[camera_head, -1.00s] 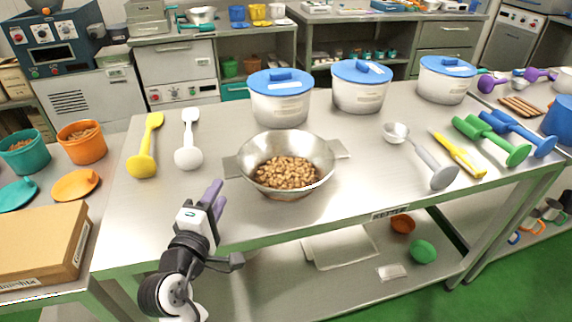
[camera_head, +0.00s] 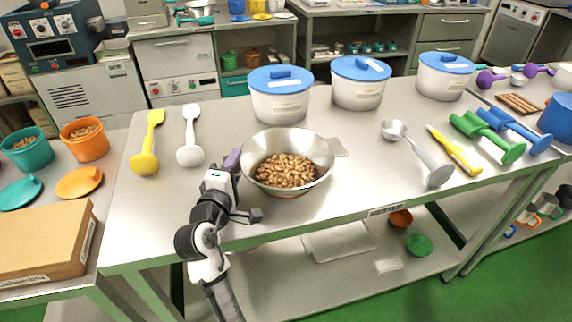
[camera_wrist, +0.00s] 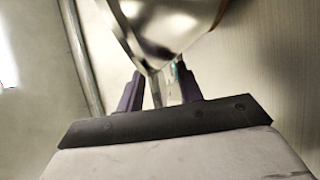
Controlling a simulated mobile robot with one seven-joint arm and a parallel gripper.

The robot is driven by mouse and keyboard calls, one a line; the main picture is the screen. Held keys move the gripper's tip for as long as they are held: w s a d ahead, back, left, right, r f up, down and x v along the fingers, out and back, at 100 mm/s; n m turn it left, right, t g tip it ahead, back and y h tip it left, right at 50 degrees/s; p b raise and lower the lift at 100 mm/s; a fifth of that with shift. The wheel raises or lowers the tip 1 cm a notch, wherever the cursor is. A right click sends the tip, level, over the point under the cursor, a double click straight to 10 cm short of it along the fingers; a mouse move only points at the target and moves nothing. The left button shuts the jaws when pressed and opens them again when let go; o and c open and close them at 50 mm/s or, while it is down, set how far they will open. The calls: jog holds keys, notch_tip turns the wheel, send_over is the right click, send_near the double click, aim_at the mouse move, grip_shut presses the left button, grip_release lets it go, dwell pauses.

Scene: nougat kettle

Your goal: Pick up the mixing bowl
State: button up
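The mixing bowl (camera_head: 322,150) is a wide metal bowl with two flat side handles, standing upright on the steel table and holding brown nuts (camera_head: 286,170). My gripper (camera_head: 233,160) is at the bowl's left handle, which it mostly hides in the head view. In the wrist view, the shiny bowl (camera_wrist: 165,22) fills the top middle. Its narrow handle (camera_wrist: 157,90) reaches down between the two purple fingers of my gripper (camera_wrist: 160,85). The fingers stand apart on either side of the handle, with a visible gap at the left one.
Three white pots with blue lids (camera_head: 281,98) stand behind the bowl. A yellow spatula (camera_head: 146,150) and a white one (camera_head: 190,140) lie to the left. A ladle (camera_head: 420,155) and several other utensils lie to the right. The table's front edge is below my gripper.

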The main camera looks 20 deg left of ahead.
grip_shut()
jog(key=shift+r, duration=0.15)
